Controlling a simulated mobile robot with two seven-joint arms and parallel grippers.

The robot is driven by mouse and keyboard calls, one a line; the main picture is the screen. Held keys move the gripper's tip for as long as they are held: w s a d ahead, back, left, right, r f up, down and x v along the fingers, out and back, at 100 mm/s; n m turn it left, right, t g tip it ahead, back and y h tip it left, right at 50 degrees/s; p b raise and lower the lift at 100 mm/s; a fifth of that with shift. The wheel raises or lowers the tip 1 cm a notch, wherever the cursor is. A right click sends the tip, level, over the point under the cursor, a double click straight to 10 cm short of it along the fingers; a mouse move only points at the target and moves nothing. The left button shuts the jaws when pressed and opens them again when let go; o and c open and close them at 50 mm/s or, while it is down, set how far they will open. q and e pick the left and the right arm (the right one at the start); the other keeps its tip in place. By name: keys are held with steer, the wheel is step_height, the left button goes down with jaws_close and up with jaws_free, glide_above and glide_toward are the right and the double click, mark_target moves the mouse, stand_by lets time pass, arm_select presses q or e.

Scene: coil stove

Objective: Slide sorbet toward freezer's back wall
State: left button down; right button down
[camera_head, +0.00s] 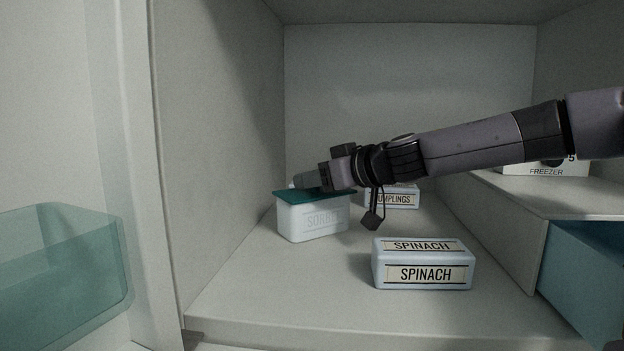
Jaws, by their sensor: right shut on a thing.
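The sorbet (313,222) is a white tub with a dark teal lid and faint lettering. It stands upright on the freezer floor (275,285) near the left wall, apart from the freezer's back wall (410,90). My right gripper (303,182) reaches in from the right and is at the top of the tub, shut on the sorbet at its lid. The fingertips are small and partly hidden against the lid. My left gripper is not in view.
A spinach box (422,274) stands in front, right of the tub. A dumplings box (392,200) is behind, partly covered by my arm. A raised ledge (560,195) with a freezer label box (545,169) is at right. A teal bin (62,268) is at left.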

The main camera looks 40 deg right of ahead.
steer(key=c, duration=0.6)
jaws_free()
steer(key=v, duration=0.7)
stand_by(0.5)
